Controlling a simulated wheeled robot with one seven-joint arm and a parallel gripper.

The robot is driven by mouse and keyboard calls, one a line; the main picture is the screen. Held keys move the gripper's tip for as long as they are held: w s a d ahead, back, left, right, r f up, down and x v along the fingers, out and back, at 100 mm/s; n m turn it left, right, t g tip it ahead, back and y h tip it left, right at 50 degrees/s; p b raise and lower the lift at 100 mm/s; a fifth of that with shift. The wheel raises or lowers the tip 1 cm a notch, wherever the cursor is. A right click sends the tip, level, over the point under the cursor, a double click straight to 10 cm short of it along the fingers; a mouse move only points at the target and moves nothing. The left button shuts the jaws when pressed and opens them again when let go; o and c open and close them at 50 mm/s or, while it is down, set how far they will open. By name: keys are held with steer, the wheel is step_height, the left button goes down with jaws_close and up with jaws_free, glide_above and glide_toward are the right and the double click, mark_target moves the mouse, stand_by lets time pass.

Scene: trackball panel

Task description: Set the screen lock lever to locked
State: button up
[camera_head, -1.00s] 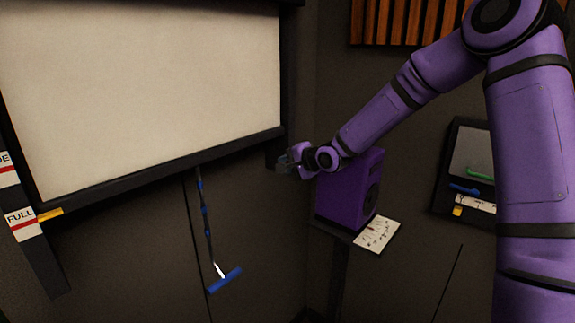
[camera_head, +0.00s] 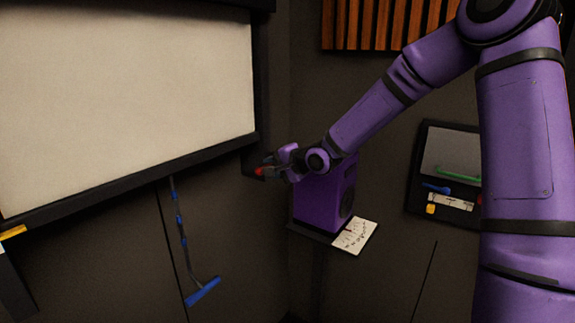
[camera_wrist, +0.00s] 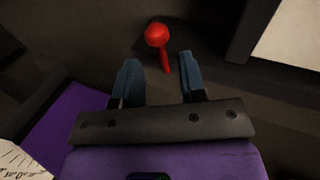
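The screen lock lever has a red ball knob (camera_wrist: 156,35) on a short red stem, at top centre in the wrist view. In the head view the red knob (camera_head: 259,171) shows at the tip of my gripper (camera_head: 267,169), near the screen's lower right corner. In the wrist view my gripper (camera_wrist: 159,62) is open, its two blue-grey fingers apart. The stem's lower end appears between the fingertips, with the knob beyond them. I cannot tell whether the fingers touch it. The pale screen (camera_head: 120,85) in its dark frame fills the left of the head view.
A blue pull handle (camera_head: 203,291) hangs on a cord below the screen. A purple speaker box (camera_head: 322,203) stands right beside my gripper, with a white paper (camera_head: 355,235) next to it. A wall tray (camera_head: 446,172) with small tools is further right.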

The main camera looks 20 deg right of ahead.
steer(key=v, duration=0.6)
stand_by(0.5)
steer(key=s+d+r+n+g+h, duration=0.1)
steer(key=s+r+n+g+h, duration=0.1)
steer(key=s, duration=1)
steer(key=s+d+r+n+g+h, duration=0.2)
steer(key=s+r+n, duration=0.2)
steer(key=s, duration=0.9)
steer(key=s+d+r+n+g+h, duration=0.2)
steer(key=s+r+n+h, duration=0.1)
steer(key=s, duration=0.9)
steer(key=shift+s+d+r+n, duration=0.25)
steer(key=shift+s+r+n, duration=0.1)
steer(key=shift+r+n, duration=0.3)
